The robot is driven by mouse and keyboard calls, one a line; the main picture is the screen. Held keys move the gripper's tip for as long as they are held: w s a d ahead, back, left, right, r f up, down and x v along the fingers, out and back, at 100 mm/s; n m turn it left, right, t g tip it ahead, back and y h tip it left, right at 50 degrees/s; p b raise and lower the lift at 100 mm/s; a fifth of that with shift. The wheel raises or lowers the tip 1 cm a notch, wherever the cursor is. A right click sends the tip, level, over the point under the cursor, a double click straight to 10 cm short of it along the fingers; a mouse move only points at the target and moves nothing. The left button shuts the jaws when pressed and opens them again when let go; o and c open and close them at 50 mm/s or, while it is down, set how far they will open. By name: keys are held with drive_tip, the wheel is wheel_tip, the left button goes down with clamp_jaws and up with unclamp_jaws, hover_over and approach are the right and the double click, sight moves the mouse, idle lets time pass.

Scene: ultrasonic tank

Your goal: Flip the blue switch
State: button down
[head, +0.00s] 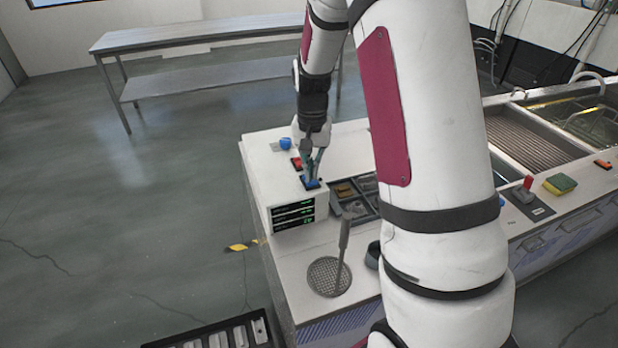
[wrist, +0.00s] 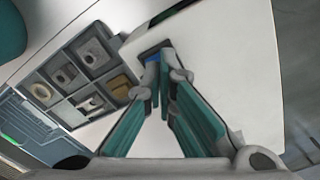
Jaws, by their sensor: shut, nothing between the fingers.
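The blue switch (head: 311,183) sits on top of a white control box (head: 292,216) near its front edge. In the wrist view a little of the blue switch (wrist: 153,58) shows in its dark frame, just beyond the fingertips. My gripper (head: 315,173) points down at the switch with its fingers shut and empty. In the wrist view the shut fingertips of my gripper (wrist: 165,70) cover most of the switch. I cannot tell whether they touch it, nor which way it is tilted. A red switch (head: 296,162) sits behind the blue one.
A blue knob (head: 285,143) stands behind the switches. A compartment tray (wrist: 75,85) with small parts lies beside the box. A skimmer (head: 328,276) lies in front, its handle raised. A red lever (head: 527,183) and a sponge (head: 560,184) are to the right.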

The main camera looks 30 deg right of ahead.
sight(312, 181)
drive_tip(key=shift+f, duration=0.8)
idle(0.4)
drive_tip(key=shift+r+p, duration=1.05)
drive_tip(key=shift+r, duration=2.5)
